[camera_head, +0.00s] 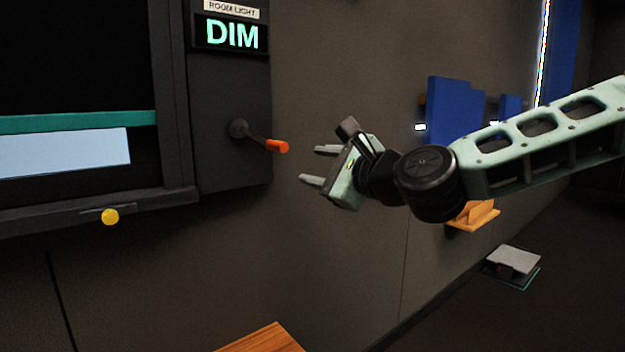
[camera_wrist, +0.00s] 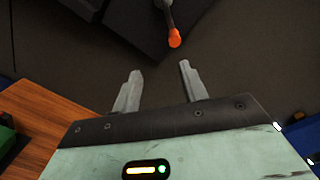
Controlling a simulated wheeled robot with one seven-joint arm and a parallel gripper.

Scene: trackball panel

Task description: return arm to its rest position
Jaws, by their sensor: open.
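My gripper (camera_head: 318,165) is open and empty in the head view, its two fingers pointing left toward the wall panel. It hangs a short way right of the orange-tipped lever (camera_head: 277,146) and looks apart from it. In the wrist view my open gripper (camera_wrist: 160,88) shows both fingers with nothing between them. The lever's orange tip (camera_wrist: 174,38) shows beyond the fingertips there. My arm reaches in from the right edge of the head view.
The dark panel (camera_head: 230,110) carries a lit "DIM" display (camera_head: 231,34). Blue panels (camera_head: 455,110) and an orange bracket (camera_head: 473,215) are behind my arm. A wooden surface (camera_head: 262,340) lies below.

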